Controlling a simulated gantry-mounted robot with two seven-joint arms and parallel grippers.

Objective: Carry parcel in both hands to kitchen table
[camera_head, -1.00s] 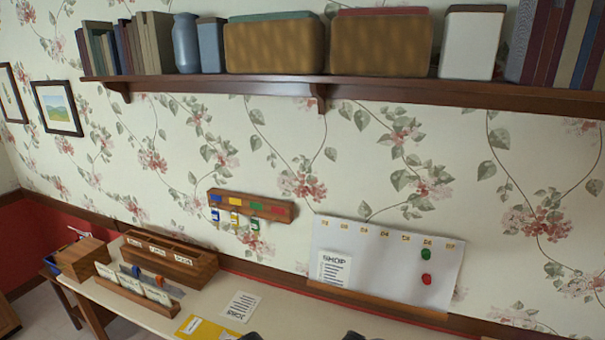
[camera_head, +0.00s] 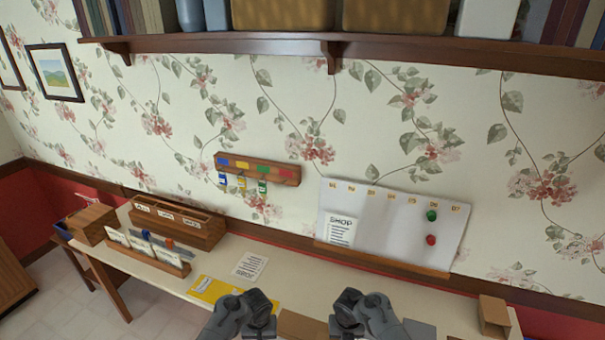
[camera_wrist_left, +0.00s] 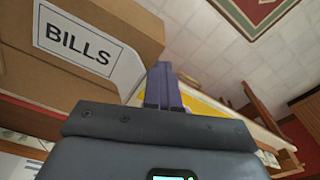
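A brown cardboard box, likely the parcel (camera_head: 300,325), shows in part at the bottom of the head view, between my two grippers. In the left wrist view a cardboard box (camera_wrist_left: 95,25) with a white "BILLS" label fills the upper left, close beside my left gripper (camera_wrist_left: 165,85). Its fingers look shut together with nothing between them; whether they touch the box I cannot tell. My left gripper (camera_head: 260,308) and right gripper (camera_head: 348,310) also show in the head view. The right fingers are too unclear to judge. No kitchen table can be identified.
A long desk (camera_head: 150,270) runs along the wall, with a wooden sorter (camera_head: 178,228), a card rack (camera_head: 145,255), a yellow envelope (camera_head: 215,290) and a paper sheet (camera_head: 250,266). A small brown box (camera_head: 493,315) stands at right. Open floor (camera_head: 95,315) lies at lower left.

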